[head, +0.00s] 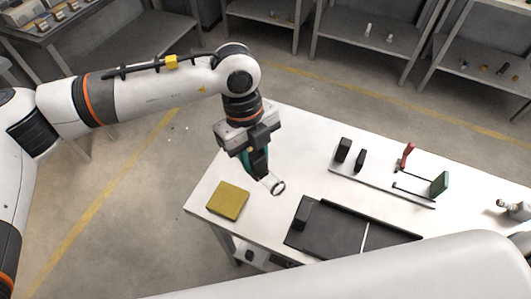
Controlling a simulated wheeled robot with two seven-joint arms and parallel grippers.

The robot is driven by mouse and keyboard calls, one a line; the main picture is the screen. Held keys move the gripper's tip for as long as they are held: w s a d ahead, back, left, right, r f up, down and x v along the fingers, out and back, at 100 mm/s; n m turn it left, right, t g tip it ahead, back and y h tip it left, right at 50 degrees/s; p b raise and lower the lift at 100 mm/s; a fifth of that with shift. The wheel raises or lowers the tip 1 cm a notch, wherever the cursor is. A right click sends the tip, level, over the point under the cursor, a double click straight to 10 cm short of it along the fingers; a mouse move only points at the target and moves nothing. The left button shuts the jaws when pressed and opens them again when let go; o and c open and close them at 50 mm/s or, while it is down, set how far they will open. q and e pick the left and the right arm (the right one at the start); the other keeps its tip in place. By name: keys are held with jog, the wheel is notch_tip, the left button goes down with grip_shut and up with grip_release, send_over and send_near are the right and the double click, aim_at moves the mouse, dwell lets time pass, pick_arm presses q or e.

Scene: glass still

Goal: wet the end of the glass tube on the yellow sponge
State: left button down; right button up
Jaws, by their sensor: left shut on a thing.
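The yellow sponge (228,201) lies flat near the left end of the white table. My left gripper (262,175) points down above the table, to the right of the sponge and apart from it. It is shut on a small clear piece, which I take to be the glass tube (278,188). A round, dark-edged end of it shows just below and right of the fingertips; the rest is too small or hidden to make out. No part of the tube is seen touching the sponge. My right gripper is not in view.
A black tray (330,233) with a dark block lies right of the sponge. Behind it stands a rail (385,188) with black blocks, a red piece (407,154) and a green piece (440,184). A small bottle-like item (510,208) is at the far right.

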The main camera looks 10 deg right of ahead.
pick_arm(q)
jog(key=shift+t+y, duration=0.5)
jog(key=shift+t, duration=0.4)
jog(key=a, duration=0.1)
jog(key=w+a, duration=0.1)
jog(key=a, duration=0.1)
jog(key=w+a+f, duration=0.1)
jog(key=shift+w+a+b, duration=0.1)
jog(key=shift+a+b, duration=0.3)
jog(key=shift+r+b, duration=0.1)
jog(key=shift+b, duration=0.5)
